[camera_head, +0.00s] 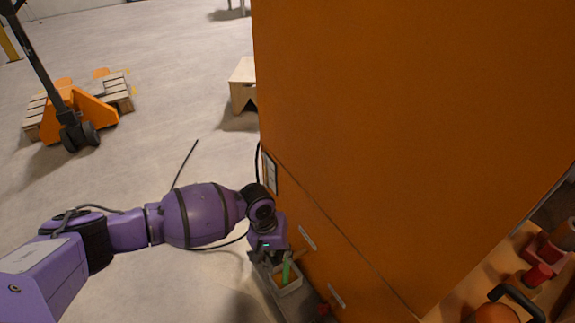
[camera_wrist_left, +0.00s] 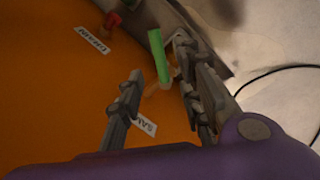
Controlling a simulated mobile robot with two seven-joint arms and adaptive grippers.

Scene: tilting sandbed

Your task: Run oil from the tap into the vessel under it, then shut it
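A tap with a green lever (camera_head: 286,272) sits low on the side of the orange cabinet. The green lever also shows in the left wrist view (camera_wrist_left: 158,55). A small pale vessel (camera_head: 290,291) stands under it on a grey ledge; its contents are not clear. My left gripper (camera_head: 270,258) is at the tap, beside the green lever. In the left wrist view its two fingers (camera_wrist_left: 158,62) are apart, with the lever between or just beyond the tips. I cannot tell whether a finger touches it. No oil flow is visible. My right gripper is not in view.
The tall orange cabinet (camera_head: 400,130) fills the right side. A second tap with a red handle (camera_wrist_left: 113,20) is further along, and white labels (camera_wrist_left: 94,40) mark the panel. A pallet jack (camera_head: 75,115) stands far left. The floor left of the cabinet is mostly clear.

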